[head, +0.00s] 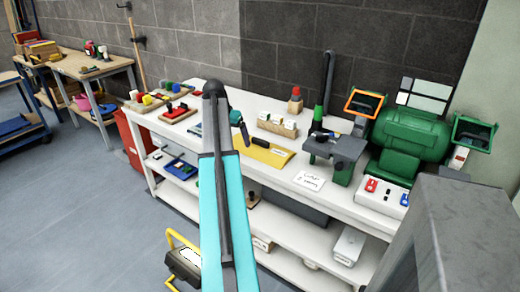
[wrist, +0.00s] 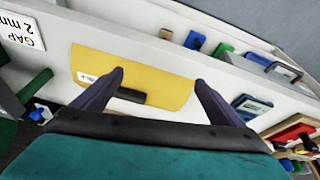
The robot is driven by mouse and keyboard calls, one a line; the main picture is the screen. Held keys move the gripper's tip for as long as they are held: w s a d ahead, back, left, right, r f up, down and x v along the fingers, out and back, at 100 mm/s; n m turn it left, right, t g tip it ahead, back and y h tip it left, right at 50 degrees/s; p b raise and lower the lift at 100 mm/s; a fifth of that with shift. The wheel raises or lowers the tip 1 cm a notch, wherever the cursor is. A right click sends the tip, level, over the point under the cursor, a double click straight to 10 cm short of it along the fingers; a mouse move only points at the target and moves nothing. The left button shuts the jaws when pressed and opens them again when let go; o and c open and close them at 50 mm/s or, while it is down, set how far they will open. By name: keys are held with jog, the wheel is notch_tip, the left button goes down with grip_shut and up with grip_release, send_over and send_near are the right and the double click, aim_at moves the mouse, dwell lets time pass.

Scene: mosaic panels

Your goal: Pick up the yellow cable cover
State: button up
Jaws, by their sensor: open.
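The yellow cable cover (head: 265,151) lies on the white bench, a flat sheet with a dark handle or bar on it. It also shows in the wrist view (wrist: 140,67), with a small white label at its left and the dark bar (wrist: 130,95) near its lower edge. My gripper (wrist: 158,78) is open and empty, its two dark fingers apart over the cover, one near the label and one near the right end. In the head view my gripper (head: 244,132) is just left of the cover. I cannot tell the height between them.
The white bench (head: 305,206) has a lower shelf. A wooden block holder (head: 277,127) stands behind the cover. A grey vise-like machine (head: 336,148) and a green grinder (head: 412,140) stand to the right. A white written card (head: 309,181) lies near the bench's front edge.

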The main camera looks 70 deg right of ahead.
jog(key=s+d+r+m, duration=0.2)
jog(key=s+d+r, duration=0.2)
jog(key=s+r, duration=0.3)
jog(key=shift+d+r+h, duration=0.3)
jog(key=shift+d+r, duration=0.1)
jog(key=shift+r, duration=0.1)
jog(key=shift+f, duration=0.15)
send_over(260, 140)
jog(key=a, duration=0.3)
jog(key=shift+d+f, duration=0.15)
jog(key=shift+f, duration=3.7)
jog(key=shift+f+p, duration=0.1)
jog(key=shift+p, duration=0.2)
jog(key=shift+p+x, duration=0.4)
jog(key=shift+x, duration=2.1)
jog(key=shift+w+d, duration=0.1)
jog(key=shift+w, duration=0.1)
jog(key=shift+c, duration=0.2)
